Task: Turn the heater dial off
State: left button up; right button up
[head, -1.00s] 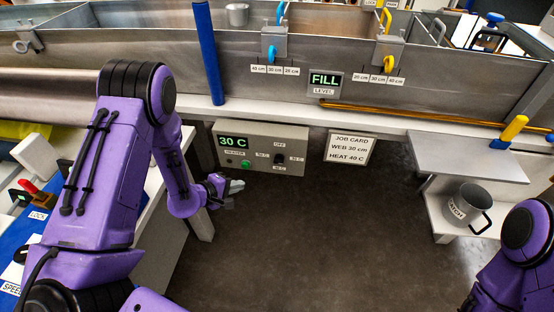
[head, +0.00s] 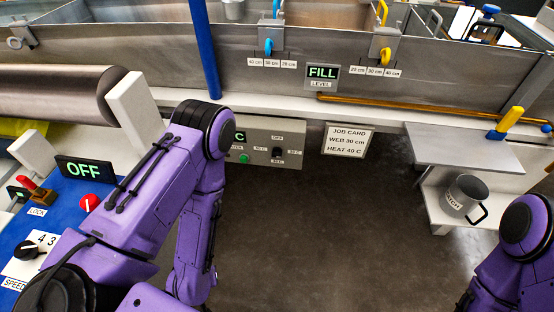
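A green button (head: 244,158) is left of the dial. My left arm covers the panel's left part, so only a green "C" of its display shows. The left arm bends down in front of the panel, and its gripper is out of view. My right arm shows at the right edge, its gripper out of view.
A job card (head: 347,141) reading WEB 30 cm, HEAT 40 C hangs right of the panel. A grey shelf (head: 455,150) and a mug (head: 465,198) stand at right. Floor between is clear.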

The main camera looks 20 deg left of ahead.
aim_at(277, 151)
jog(key=k, duration=0.45)
jog(key=z, duration=0.85)
jog(key=i, duration=0.75)
jog(key=u, duration=1.4)
